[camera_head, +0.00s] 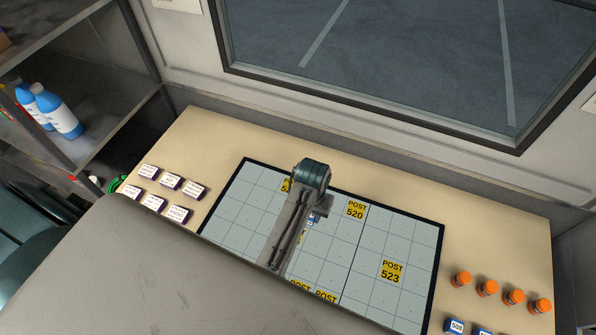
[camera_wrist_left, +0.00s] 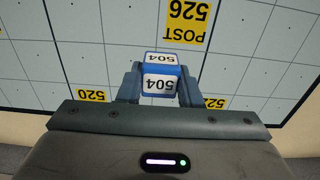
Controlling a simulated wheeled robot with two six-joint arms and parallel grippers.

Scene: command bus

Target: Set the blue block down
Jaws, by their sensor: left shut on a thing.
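My left gripper (camera_wrist_left: 161,85) is shut on a blue block (camera_wrist_left: 160,67) with white faces marked 504, clear in the left wrist view. In the head view the left gripper (camera_head: 314,216) is over the gridded board (camera_head: 338,250), and only a small bit of the block (camera_head: 311,219) shows beside my arm. I cannot tell whether the block touches the board. Yellow labels on the board read POST 520 (camera_head: 356,209) and POST 523 (camera_head: 392,271). A POST 526 label (camera_wrist_left: 187,22) lies beyond the block in the wrist view. My right gripper is not in view.
Several white-topped labelled blocks (camera_head: 170,181) stand on the desk left of the board. Several orange-capped pieces (camera_head: 488,287) and blue blocks (camera_head: 455,326) stand to the right. A shelf with blue bottles (camera_head: 62,118) is at the far left. A window is behind the desk.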

